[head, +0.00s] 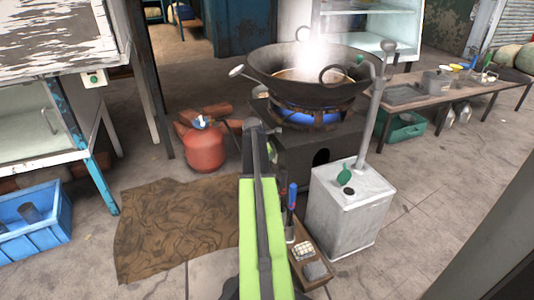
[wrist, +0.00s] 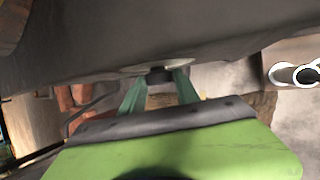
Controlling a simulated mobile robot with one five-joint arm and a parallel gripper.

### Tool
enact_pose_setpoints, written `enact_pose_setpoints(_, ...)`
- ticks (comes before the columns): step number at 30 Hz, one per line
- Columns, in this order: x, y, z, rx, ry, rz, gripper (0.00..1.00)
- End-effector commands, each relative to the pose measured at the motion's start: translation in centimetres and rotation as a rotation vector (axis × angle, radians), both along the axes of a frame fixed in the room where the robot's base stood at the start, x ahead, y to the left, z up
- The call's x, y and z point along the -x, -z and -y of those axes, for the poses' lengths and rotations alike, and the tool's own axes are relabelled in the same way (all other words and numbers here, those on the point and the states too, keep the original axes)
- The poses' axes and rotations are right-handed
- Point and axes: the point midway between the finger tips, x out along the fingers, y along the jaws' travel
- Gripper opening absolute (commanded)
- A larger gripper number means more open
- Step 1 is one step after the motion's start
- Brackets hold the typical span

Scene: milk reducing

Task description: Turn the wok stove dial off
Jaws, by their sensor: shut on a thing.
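The wok stove (head: 340,147) is a dark box with a blue flame (head: 297,115) burning under the wok (head: 272,73). The wok is black, holds brownish liquid and gives off bright steam. In the wrist view my gripper (wrist: 159,80) has its two green fingers against a small dark dial (wrist: 158,71) on the stove's dark face, and it is shut on it. A pale round plate sits behind the dial. The dial's markings and turn angle do not show. In the head view my green arm reaches to the stove's left side, and the dial cannot be made out.
A red gas cylinder (head: 204,150) stands left of the stove. A metal can (head: 348,215) stands close on the right of my arm. A brown mat (head: 170,225) lies on the floor at left. A low wooden bench (head: 460,92) is at right.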

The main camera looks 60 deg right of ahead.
Motion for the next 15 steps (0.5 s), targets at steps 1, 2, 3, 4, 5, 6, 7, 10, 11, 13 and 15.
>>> enact_pose_setpoints(1,0.00,0.03,0.02,0.000,0.001,0.001,0.00)
enact_pose_setpoints(2,-0.01,0.03,0.03,0.000,0.001,0.001,0.40)
enact_pose_setpoints(3,0.00,0.03,0.03,0.000,0.001,0.001,0.46)
enact_pose_setpoints(4,-0.01,0.02,0.02,0.000,0.000,0.000,0.49)
enact_pose_setpoints(5,0.00,0.02,0.03,0.000,0.000,0.000,0.53)
enact_pose_setpoints(6,0.00,0.02,0.03,0.000,0.000,0.000,0.59)
enact_pose_setpoints(7,0.00,0.02,0.03,0.000,0.000,0.000,0.59)
enact_pose_setpoints(10,-0.01,0.01,0.02,0.000,0.000,0.000,0.59)
enact_pose_setpoints(11,-0.02,0.00,0.02,0.000,0.000,0.000,0.59)
enact_pose_setpoints(13,-0.02,0.00,0.02,0.000,0.000,0.000,0.59)
enact_pose_setpoints(15,-0.02,-0.05,-0.01,0.000,-0.001,-0.001,0.59)
